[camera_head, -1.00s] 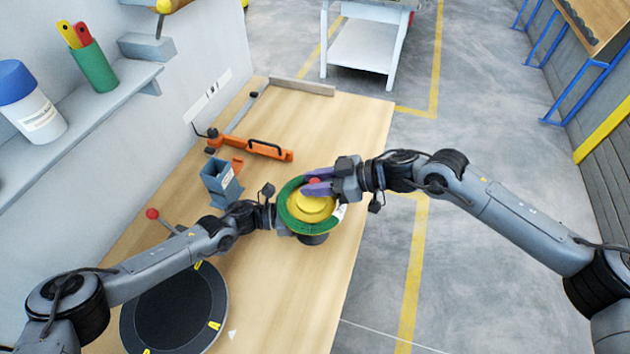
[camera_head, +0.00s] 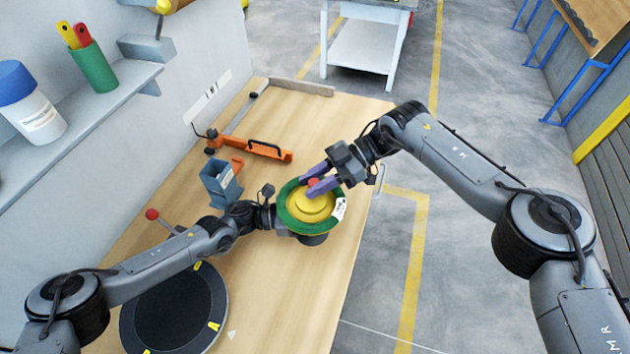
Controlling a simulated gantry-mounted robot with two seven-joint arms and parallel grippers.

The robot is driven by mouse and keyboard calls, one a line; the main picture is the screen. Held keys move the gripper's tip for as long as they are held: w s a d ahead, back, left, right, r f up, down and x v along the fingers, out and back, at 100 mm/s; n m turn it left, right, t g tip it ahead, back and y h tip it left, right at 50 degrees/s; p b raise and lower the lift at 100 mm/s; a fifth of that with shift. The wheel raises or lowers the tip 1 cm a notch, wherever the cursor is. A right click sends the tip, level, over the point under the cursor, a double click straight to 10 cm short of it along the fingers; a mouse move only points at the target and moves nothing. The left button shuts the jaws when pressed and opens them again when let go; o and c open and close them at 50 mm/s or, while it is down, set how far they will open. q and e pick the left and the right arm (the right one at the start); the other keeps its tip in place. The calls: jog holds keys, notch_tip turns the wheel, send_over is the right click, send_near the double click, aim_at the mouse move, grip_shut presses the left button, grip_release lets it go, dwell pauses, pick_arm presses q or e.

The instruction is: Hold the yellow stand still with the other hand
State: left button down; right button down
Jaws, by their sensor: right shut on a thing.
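The yellow stand (camera_head: 312,207) sits near the table's right edge, with a green ring of coil (camera_head: 292,222) around it and a small red knob (camera_head: 314,183) on top. A white label shows on the ring's right side. My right gripper (camera_head: 311,182) reaches in from the upper right. Its purple fingers are shut on the red knob, one on each side. My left gripper (camera_head: 277,215) is at the left side of the stand and ring. Its fingertips are hidden there, so its grip cannot be seen.
A black round turntable (camera_head: 175,310) lies at the front left of the wooden table (camera_head: 290,300). A blue-grey holder (camera_head: 221,183) and an orange tool (camera_head: 255,148) lie behind the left arm. A wall shelf (camera_head: 90,115) runs along the left. The back right of the table is clear.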

aim_at(314, 182)
jog(key=shift+a+f+n+g+h, duration=0.15)
jog(key=shift+n+g+h, duration=0.1)
jog(key=shift+n+g, duration=0.3)
jog(key=shift+f+n+g+h, duration=0.1)
jog(key=shift+n+g+h, duration=0.15)
jog(key=shift+n+g, duration=0.25)
jog(key=shift+g, duration=0.25)
jog(key=shift+s+r+n+g+h, duration=0.15)
jog(key=shift+n+g+h, duration=0.15)
jog(key=shift+n+h, duration=0.15)
jog(key=c, duration=0.9)
grip_release()
jog(key=shift+r, duration=0.1)
jog(key=shift+r, duration=0.4)
notch_tip(314, 182, up, 9)
jog(key=shift+r, duration=0.1)
